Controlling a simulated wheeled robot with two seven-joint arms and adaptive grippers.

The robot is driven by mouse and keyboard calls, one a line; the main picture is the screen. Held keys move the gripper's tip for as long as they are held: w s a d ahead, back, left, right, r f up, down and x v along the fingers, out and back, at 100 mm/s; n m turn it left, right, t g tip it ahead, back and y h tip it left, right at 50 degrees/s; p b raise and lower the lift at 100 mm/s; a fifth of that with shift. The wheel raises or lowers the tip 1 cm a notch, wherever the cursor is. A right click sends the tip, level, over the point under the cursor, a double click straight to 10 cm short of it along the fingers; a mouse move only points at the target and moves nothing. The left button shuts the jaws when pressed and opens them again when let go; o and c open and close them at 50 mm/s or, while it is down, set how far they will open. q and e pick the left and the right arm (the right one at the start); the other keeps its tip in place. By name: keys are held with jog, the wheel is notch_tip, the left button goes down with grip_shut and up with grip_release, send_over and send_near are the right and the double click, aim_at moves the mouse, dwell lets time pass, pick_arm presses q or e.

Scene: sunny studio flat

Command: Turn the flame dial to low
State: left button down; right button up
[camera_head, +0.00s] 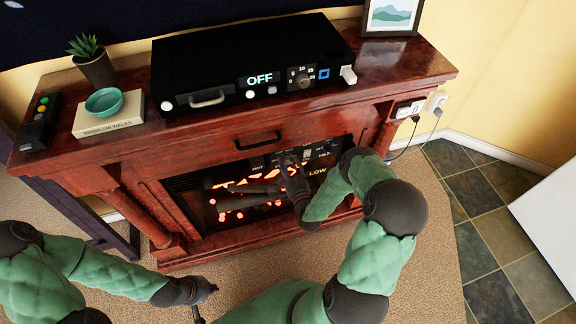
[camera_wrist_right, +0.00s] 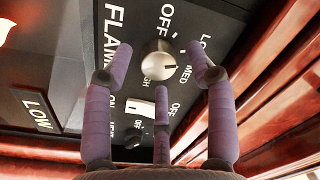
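The flame dial (camera_wrist_right: 159,60) is a round silver knob on a black panel, with OFF, LOW, MED and HIGH marked around it. Its dark pointer line appears to face the MED side. A display (camera_wrist_right: 35,109) beside it reads LOW; it also shows in the head view (camera_head: 318,172). My right gripper (camera_wrist_right: 161,62) is open, with fingers on either side of the dial and visible gaps to it. In the head view my right gripper (camera_head: 291,165) is at the fireplace panel and hides the dial. My left gripper (camera_head: 201,300) is low over the carpet, its fingers barely visible.
The red wooden fireplace (camera_head: 265,125) has glowing logs (camera_head: 240,203) behind its opening. On top stand a black appliance (camera_head: 225,65) reading OFF, a plant (camera_head: 92,60), a teal bowl (camera_head: 104,101) on a book (camera_head: 110,122) and a remote (camera_head: 38,122). A white switch (camera_wrist_right: 140,108) is near the dial.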

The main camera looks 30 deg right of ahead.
jog(key=shift+s, duration=0.15)
jog(key=s+a, duration=0.2)
jog(key=s, duration=0.9)
jog(key=shift+s+a+f, duration=0.2)
jog(key=shift+s+f, duration=0.05)
jog(key=w+a+f+n+g+y+p, duration=0.2)
jog(key=w+a+f+n+g+y, duration=0.1)
jog(key=w+a+f+g+y, duration=0.15)
jog(key=s+a+n+g+y+p, duration=0.2)
jog(key=s+a+n+g+p, duration=0.1)
jog(key=s+a+g, duration=0.6)
jog(key=a+n, duration=0.1)
jog(key=a, duration=0.2)
jog(key=shift+s+a+r+y+p, duration=0.3)
jog(key=shift+s+y, duration=0.05)
jog(key=s+a+r+g, duration=0.1)
jog(key=s, duration=0.1)
jog(key=s+a+g, duration=0.1)
jog(key=s, duration=0.2)
jog(key=s+a+r+n+g+p, duration=0.1)
jog(key=s+g, duration=0.1)
jog(key=shift+s+a+r, duration=0.15)
jog(key=shift+a+r, duration=0.05)
jog(key=shift+r, duration=0.15)
jog(key=shift+c, duration=0.3)
